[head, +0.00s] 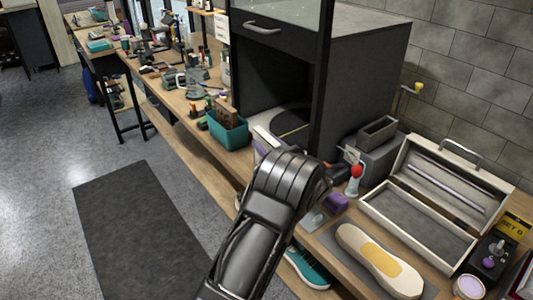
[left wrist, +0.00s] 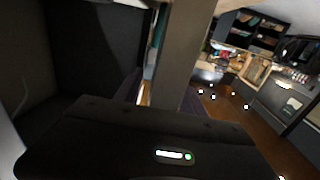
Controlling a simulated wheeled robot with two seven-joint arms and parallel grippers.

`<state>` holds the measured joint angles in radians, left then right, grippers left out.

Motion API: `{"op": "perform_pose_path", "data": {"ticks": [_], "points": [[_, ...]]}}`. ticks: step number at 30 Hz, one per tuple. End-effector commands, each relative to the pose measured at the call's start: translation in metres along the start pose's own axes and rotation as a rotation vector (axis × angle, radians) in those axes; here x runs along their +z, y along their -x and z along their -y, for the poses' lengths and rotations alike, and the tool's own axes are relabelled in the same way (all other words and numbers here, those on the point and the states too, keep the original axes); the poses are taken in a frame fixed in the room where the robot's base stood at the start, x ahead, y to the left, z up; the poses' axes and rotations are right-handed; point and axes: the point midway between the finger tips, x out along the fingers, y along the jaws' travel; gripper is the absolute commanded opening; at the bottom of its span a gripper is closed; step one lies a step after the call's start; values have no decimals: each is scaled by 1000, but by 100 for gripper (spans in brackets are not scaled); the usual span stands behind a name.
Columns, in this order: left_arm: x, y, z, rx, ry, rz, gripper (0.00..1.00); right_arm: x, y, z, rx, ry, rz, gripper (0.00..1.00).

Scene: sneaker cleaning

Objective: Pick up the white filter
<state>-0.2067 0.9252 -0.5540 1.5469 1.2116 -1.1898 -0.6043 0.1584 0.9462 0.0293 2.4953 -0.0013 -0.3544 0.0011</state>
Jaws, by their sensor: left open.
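A pale flat piece with a white edge (head: 262,141) lies at the lower opening of the black cabinet, just behind my left wrist. It may be the white filter, but I cannot tell for sure, as my arm hides part of it. My left gripper (head: 297,172) is in front of the cabinet; its fingers are mostly hidden behind the wrist. It is open. In the left wrist view, a grey upright slab (left wrist: 186,55) stands beyond the dark gripper body; I cannot tell what it is. My right gripper is not in view.
The black cabinet (head: 365,75) stands on the wooden bench. A teal bin (head: 228,130) is to its left. An open toolbox (head: 418,222), a shoe sole (head: 378,262) and a red-topped bottle (head: 355,178) are to the right. A teal sneaker (head: 307,268) sits below the bench top.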

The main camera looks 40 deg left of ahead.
Motion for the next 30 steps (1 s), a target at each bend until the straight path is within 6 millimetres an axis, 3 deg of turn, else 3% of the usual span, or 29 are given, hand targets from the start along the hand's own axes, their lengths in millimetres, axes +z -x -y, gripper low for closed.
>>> {"op": "perform_pose_path", "data": {"ticks": [16,30], "points": [[0,1,0,1,0,0,47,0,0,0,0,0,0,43],[0,1,0,1,0,0,10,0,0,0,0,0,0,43]]}}
